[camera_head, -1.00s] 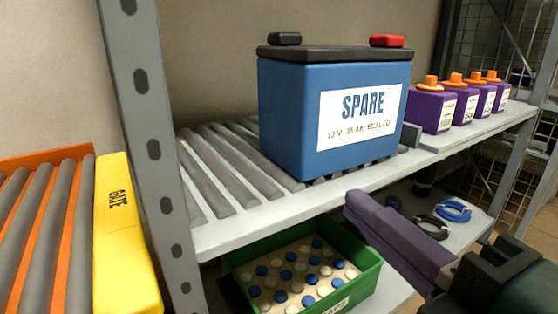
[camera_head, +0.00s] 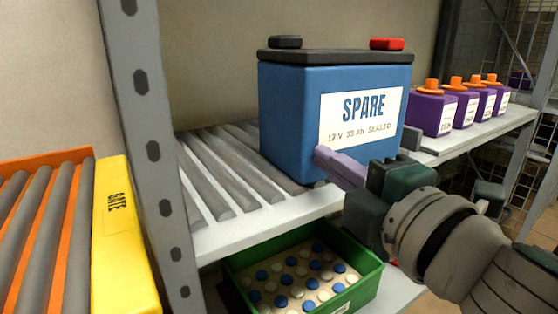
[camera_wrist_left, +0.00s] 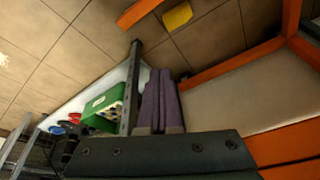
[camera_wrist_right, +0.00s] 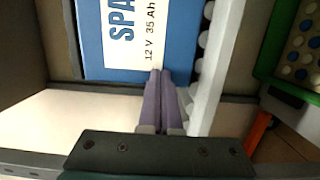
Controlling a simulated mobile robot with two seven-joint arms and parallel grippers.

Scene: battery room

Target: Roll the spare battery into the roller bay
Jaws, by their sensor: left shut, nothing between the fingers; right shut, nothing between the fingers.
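The spare battery (camera_head: 290,115) is a large blue block with a black lid, a black and a red terminal cap and a white SPARE label. It stands upright on the grey shelf rollers (camera_head: 225,170). My right gripper (camera_head: 325,158) is shut and empty, its purple fingertips at the lower front of the battery. The right wrist view shows the fingers (camera_wrist_right: 160,85) against or very near the battery's label side (camera_wrist_right: 185,40); contact is not certain. My left gripper (camera_wrist_left: 160,85) is shut and empty in the left wrist view. An orange roller bay (camera_head: 45,225) with a yellow gate (camera_head: 125,235) is at the left.
A grey perforated post (camera_head: 155,150) stands between the shelf and the orange bay. Several purple bottles with orange caps (camera_head: 435,112) stand right of the battery. A green crate of blue and white caps (camera_head: 365,285) sits below. The rollers left of the battery are clear.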

